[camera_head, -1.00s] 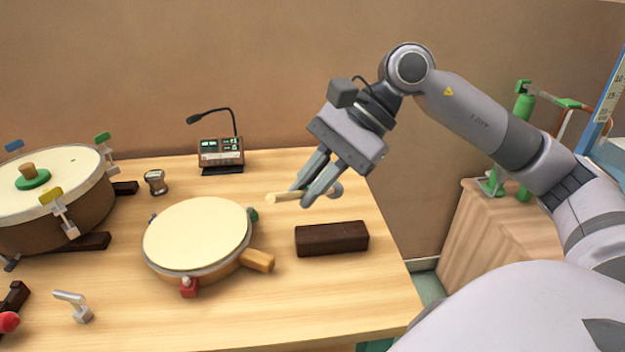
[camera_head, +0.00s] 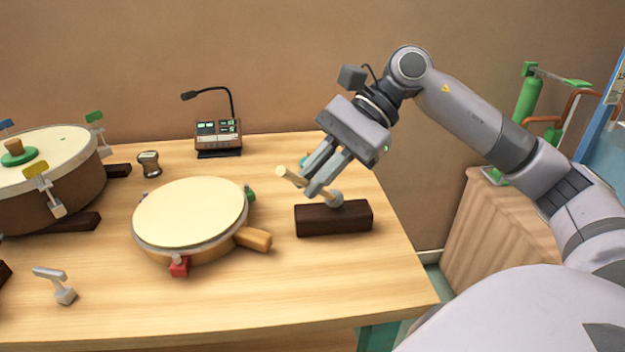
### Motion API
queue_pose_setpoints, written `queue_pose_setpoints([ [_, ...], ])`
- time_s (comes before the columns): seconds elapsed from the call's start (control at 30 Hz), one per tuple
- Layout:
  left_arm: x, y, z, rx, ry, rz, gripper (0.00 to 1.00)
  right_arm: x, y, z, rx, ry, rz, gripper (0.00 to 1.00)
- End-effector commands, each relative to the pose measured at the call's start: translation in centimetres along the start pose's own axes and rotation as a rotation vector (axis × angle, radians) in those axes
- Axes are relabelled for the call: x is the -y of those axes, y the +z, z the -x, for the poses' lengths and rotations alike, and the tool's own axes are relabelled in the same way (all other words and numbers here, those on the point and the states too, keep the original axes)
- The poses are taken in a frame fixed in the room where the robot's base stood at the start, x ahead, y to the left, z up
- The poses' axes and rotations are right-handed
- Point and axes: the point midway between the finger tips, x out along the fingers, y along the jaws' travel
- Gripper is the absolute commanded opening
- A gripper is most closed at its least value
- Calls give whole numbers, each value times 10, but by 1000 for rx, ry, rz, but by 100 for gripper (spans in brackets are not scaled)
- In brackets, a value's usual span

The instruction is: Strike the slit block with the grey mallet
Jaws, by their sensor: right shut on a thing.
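The slit block (camera_head: 333,220) is a dark brown bar lying on the table right of centre; no slit can be made out from here. My right gripper (camera_head: 311,178) is above the block, shut on the mallet's pale wooden handle (camera_head: 287,174). The handle's free end points up and left. The mallet's grey round head (camera_head: 336,197) hangs on the right side of the fingers, at the block's top edge. It looks to touch the block or be just above it. My left gripper is not in view.
A cream-headed frame drum (camera_head: 190,215) with a wooden handle lies left of the block. A larger drum (camera_head: 45,175) stands far left. A device with a bent microphone (camera_head: 219,135) and a small metal shaker (camera_head: 149,164) stand behind. A silver clamp (camera_head: 57,284) lies front left.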

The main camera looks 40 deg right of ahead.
Motion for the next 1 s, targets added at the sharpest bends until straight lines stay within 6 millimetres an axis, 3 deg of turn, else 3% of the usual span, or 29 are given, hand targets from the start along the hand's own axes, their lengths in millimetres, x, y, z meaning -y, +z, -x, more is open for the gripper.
queue_pose_setpoints([
  [0.03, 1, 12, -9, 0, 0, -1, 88, -4, -12, -8, 20, -1, -13, 0],
  [0.17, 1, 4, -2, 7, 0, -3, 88, 1, -2, 1, 17, -1, -8, 0],
  [0.5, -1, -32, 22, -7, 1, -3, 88, 20, 37, 37, 16, -2, -6, 0],
  [1.0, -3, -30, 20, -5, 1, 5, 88, 20, 37, 36, 15, 0, -8, 0],
])
